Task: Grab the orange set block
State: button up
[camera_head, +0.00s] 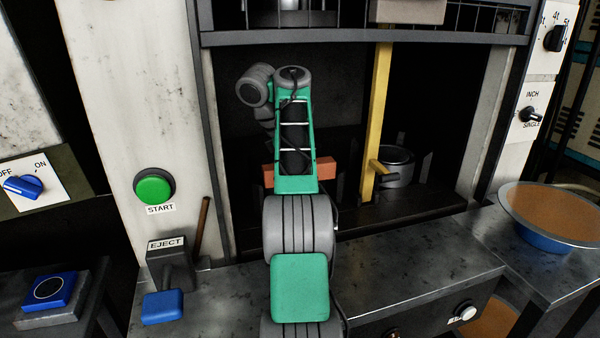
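An orange-brown block (327,169) lies inside the dark opening of the machine, behind my arm. Its right end and a small piece of its left end show on either side of my green arm link, which hides its middle. My arm reaches up from the bottom centre into the opening. The far end of the arm bends at the grey joints above the block. My gripper is hidden behind the arm, so its fingers and its distance to the block do not show.
A yellow upright bar (377,110) and a grey cylindrical pot (397,166) stand right of the block. A green START button (154,187), a blue EJECT pedal (162,307) and a brown stick (203,225) are left. A bowl (550,216) sits on the right table.

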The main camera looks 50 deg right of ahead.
grip_shut()
dwell(0.4)
jog(key=shift+r, duration=0.1)
